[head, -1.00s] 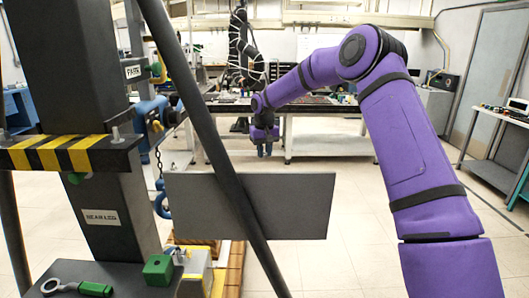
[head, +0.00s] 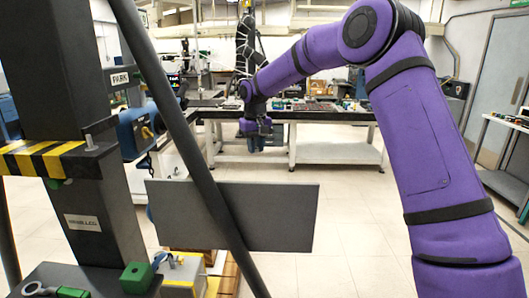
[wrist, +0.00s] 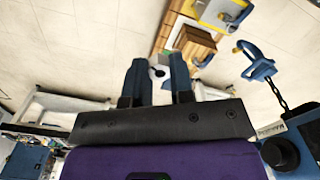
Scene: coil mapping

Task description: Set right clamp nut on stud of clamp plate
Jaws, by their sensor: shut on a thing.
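My gripper (head: 256,138) hangs in the open middle of the room in the head view, fingers down. In the wrist view, my gripper (wrist: 157,82) has its two blue-grey fingers some way apart, with a small dark and pale piece (wrist: 159,72) between the tips. This may be the clamp nut; it is too small to tell. In the head view a yellow-and-black striped plate (head: 40,160) sits on a dark column at the left. A short upright stud (head: 90,141) shows at its right end. I cannot tell whether this is the clamp plate. My gripper is far from it.
A dark slanted pole (head: 180,130) and a grey panel (head: 275,215) stand in front. A blue hook on a chain (wrist: 258,66) hangs at the right in the wrist view. A workbench (head: 335,150) stands behind. Floor right of the panel is clear.

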